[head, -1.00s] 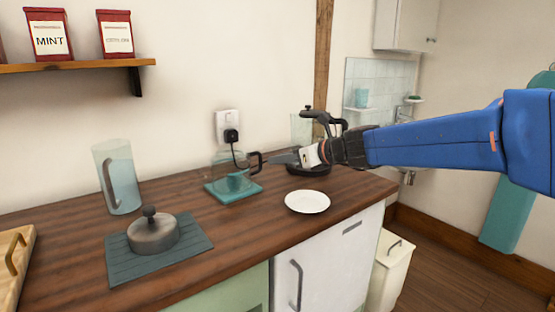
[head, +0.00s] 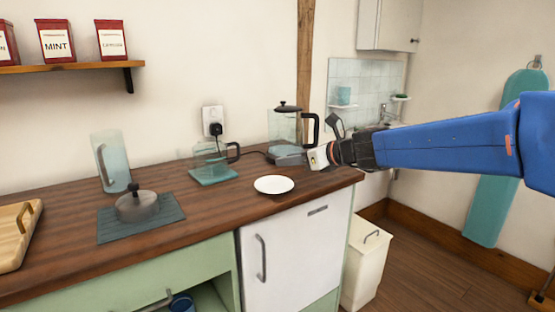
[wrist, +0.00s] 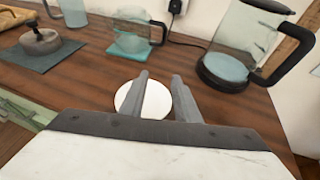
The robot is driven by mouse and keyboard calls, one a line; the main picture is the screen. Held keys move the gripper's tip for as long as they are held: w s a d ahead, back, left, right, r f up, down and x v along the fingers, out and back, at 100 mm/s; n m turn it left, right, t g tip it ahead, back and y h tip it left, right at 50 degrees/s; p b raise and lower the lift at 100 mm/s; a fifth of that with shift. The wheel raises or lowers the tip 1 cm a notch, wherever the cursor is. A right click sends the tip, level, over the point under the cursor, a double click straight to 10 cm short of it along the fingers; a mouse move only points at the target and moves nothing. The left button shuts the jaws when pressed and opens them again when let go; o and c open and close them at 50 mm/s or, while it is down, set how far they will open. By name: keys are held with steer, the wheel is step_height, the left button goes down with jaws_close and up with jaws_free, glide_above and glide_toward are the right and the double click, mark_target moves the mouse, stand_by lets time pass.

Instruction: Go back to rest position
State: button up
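My blue arm reaches in from the right in the head view, and my gripper (head: 318,157) hangs above the right end of the wooden counter (head: 225,203). In the wrist view the two grey fingers of my gripper (wrist: 160,80) stand apart, with nothing between them. Beyond and below them lies a white plate (wrist: 146,100), partly hidden by the fingers. The plate (head: 274,185) lies flat on the counter, apart from my gripper in the head view.
A glass kettle (head: 285,128) stands close behind my gripper. A glass jug (head: 208,158) on a teal mat, a tall pitcher (head: 112,163) and a lidded pot (head: 137,205) stand further left. A white bin (head: 366,265) is below right. Open floor lies at right.

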steer(key=shift+s+d+f+n, duration=0.1)
steer(key=shift+s+d+n, duration=0.05)
steer(key=shift+s+n, duration=0.25)
steer(key=shift+s+d+f+n, duration=0.1)
steer(key=shift+s+d+n, duration=0.05)
steer(key=shift+s+n, duration=0.2)
steer(key=s+d+f+n+g+h, duration=0.1)
steer(key=s+d+f+n+h, duration=0.2)
steer(key=s+d+f+n, duration=0.3)
steer(key=s+d+f+n+g+h, duration=0.2)
steer(key=s+d+f+n, duration=0.5)
steer(key=s, duration=1)
steer(key=s+d+f+n+g+h, duration=0.1)
steer(key=s+d+f+n+h, duration=0.4)
steer(key=s+d+n, duration=0.6)
steer(key=shift+s+d+f+n, duration=0.15)
steer(key=shift+s+f+n, duration=0.4)
steer(key=shift+s+f, duration=0.15)
